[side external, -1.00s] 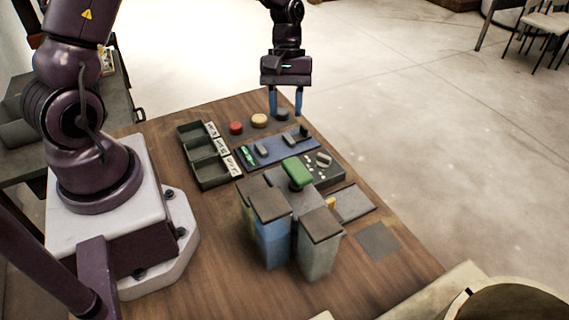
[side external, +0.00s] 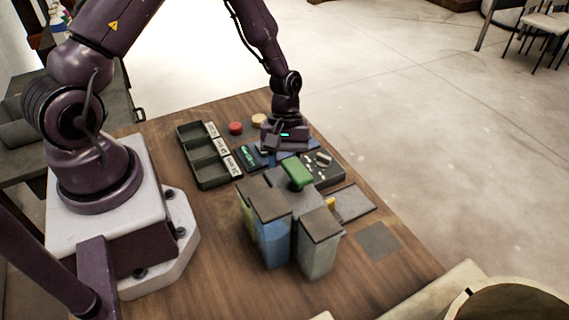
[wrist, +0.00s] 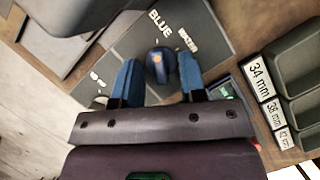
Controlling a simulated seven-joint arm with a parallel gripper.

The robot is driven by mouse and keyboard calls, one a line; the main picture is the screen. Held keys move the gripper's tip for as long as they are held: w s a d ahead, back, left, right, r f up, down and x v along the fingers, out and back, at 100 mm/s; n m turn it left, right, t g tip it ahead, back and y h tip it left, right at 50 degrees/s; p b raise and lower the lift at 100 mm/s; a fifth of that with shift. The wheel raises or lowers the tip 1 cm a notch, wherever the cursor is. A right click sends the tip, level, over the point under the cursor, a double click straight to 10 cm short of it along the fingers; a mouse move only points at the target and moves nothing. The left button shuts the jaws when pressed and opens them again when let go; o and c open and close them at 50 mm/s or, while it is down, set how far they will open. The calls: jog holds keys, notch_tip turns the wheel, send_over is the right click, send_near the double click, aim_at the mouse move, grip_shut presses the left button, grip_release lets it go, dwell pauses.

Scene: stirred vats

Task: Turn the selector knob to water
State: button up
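The mark is on the knob's upper part, roughly toward the white label BLUE (wrist: 160,20). A second blurred label (wrist: 188,40), which may read WATER, is up and right of the knob. My gripper (wrist: 159,60) is open, one blue finger on each side of the knob, with small gaps visible. In the side view my gripper (side external: 282,154) is low over the panels and hides the knob.
The table's right front is mostly clear.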

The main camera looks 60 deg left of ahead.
jog(key=shift+c, duration=0.4)
grip_shut()
jog(key=shift+w+m, duration=0.1)
jog(key=shift+m, duration=0.3)
jog(key=m, duration=0.2)
jog(key=m+g+y, duration=0.1)
jog(key=m, duration=0.1)
jog(key=shift+w+d+y, duration=0.1)
jog(key=shift+y, duration=0.2)
jog(key=m+y, duration=0.1)
jog(key=m, duration=0.1)
jog(key=m+g, duration=0.1)
jog(key=m, duration=0.2)
jog(key=shift+d+r+y, duration=0.1)
jog(key=shift+y, duration=0.3)
jog(key=shift+m, duration=0.4)
jog(key=shift+w, duration=0.1)
